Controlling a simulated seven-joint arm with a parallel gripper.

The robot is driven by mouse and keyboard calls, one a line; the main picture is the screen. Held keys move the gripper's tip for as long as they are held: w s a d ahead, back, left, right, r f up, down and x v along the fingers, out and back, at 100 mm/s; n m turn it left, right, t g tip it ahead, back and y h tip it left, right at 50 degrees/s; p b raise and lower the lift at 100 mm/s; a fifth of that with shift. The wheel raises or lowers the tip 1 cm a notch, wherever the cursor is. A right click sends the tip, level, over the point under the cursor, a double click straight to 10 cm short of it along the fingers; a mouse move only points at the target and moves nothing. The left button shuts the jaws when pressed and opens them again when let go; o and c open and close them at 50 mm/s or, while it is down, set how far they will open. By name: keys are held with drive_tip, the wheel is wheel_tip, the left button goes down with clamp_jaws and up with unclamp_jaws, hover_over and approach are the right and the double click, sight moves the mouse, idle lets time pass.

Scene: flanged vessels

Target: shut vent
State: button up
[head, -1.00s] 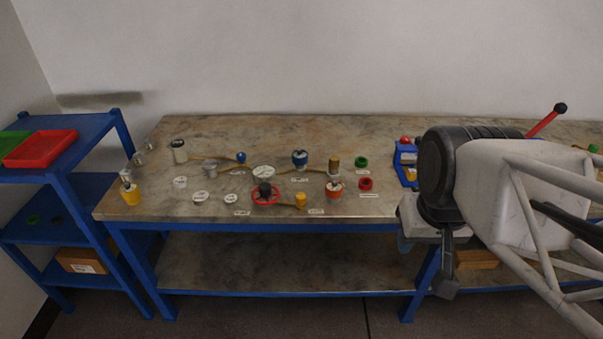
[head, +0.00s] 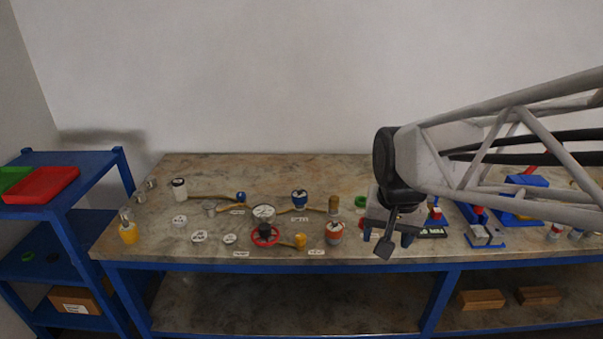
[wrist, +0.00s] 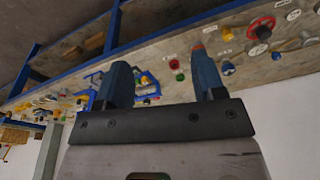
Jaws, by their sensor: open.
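Several flanged vessels and fittings stand on the left half of the bench. The small labels are too small to read, so I cannot tell which part is the vent. In the head view there is a red handwheel (head: 265,237) with a black hub, a blue-topped vessel (head: 299,197), a red-topped vessel (head: 335,232), a yellow knob (head: 300,241) and a brown knob (head: 333,204). The red handwheel also shows at the upper right of the wrist view (wrist: 262,24). My gripper (head: 386,244) is open and empty, right of the red-topped vessel. Its two blue fingers (wrist: 161,78) show apart in the wrist view.
A green ring (head: 361,202) lies near my gripper. Blue fixtures (head: 486,236) stand on the bench (head: 150,245) to the right. A yellow container (head: 128,232) is at the left end. A blue rack (head: 60,220) with a red tray (head: 42,185) stands further left.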

drive_tip(key=w+a+f+m+g, duration=0.15)
drive_tip(key=w+a+f, duration=0.25)
drive_tip(key=w, duration=0.4)
drive_tip(key=w+a+f+m, duration=0.2)
drive_tip(key=w+a+f, duration=0.1)
drive_tip(key=w, duration=0.6)
drive_tip(key=m, duration=0.3)
hover_over(301, 236)
drive_tip(key=shift+g, duration=0.25)
drive_tip(key=f, duration=1.2)
drive_tip(key=shift+s+d+f, duration=0.15)
drive_tip(key=shift+s+f, duration=0.05)
drive_tip(key=shift+s, duration=0.1)
drive_tip(key=shift+w+a+f, duration=0.25)
drive_tip(key=shift+f, duration=0.15)
drive_tip(key=shift+f, duration=3.9)
drive_tip(key=shift+c, duration=0.3)
drive_tip(key=c, duration=0.9)
drive_tip(key=shift+o, duration=0.2)
